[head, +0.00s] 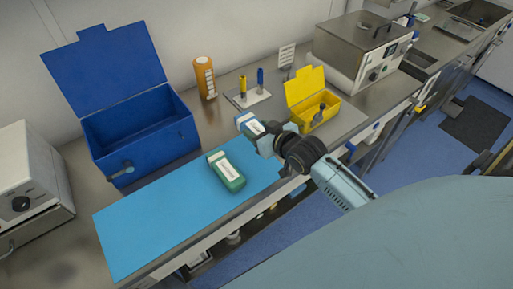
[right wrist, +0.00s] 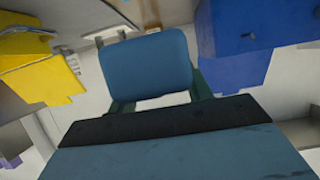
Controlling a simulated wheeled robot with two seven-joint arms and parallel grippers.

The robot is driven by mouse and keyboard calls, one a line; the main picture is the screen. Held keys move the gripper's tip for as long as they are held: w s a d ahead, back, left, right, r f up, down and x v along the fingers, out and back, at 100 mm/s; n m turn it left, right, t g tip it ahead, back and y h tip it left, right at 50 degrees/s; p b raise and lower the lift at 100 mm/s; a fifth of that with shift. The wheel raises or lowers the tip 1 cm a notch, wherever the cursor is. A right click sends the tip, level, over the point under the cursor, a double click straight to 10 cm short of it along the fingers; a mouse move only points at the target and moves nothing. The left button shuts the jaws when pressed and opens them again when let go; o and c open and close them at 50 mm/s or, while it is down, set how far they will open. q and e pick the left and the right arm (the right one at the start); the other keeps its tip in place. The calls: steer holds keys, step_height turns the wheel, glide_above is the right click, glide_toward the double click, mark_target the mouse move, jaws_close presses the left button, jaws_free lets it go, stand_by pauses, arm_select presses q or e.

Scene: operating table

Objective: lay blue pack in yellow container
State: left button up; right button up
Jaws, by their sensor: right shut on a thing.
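The blue pack (head: 250,126), with a white label, is held up above the right end of the blue mat. My right gripper (head: 264,137) is shut on it. In the right wrist view the blue pack (right wrist: 151,65) fills the middle, between the fingers. The yellow container (head: 311,116) stands open on the counter to the right of the pack, its lid raised at the back. A dark object shows inside it. The yellow container also shows in the right wrist view (right wrist: 35,72) at the left. My left gripper is not in view.
A green pack (head: 227,171) lies on the blue mat (head: 140,232). An open blue box (head: 140,130) stands at the left. An orange bottle (head: 205,78) and a small stand (head: 246,98) with yellow and blue items are at the back. A steel machine (head: 357,50) stands behind the yellow container.

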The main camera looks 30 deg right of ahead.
step_height(320, 180, down, 10)
steer(key=shift+r+b, duration=0.1)
steer(key=shift+b, duration=0.4)
steer(key=o, duration=1.1)
steer(key=shift+s, duration=0.15)
steer(key=v, duration=1.1)
steer(key=shift+s+r+p, duration=0.25)
steer(key=shift+p, duration=0.1)
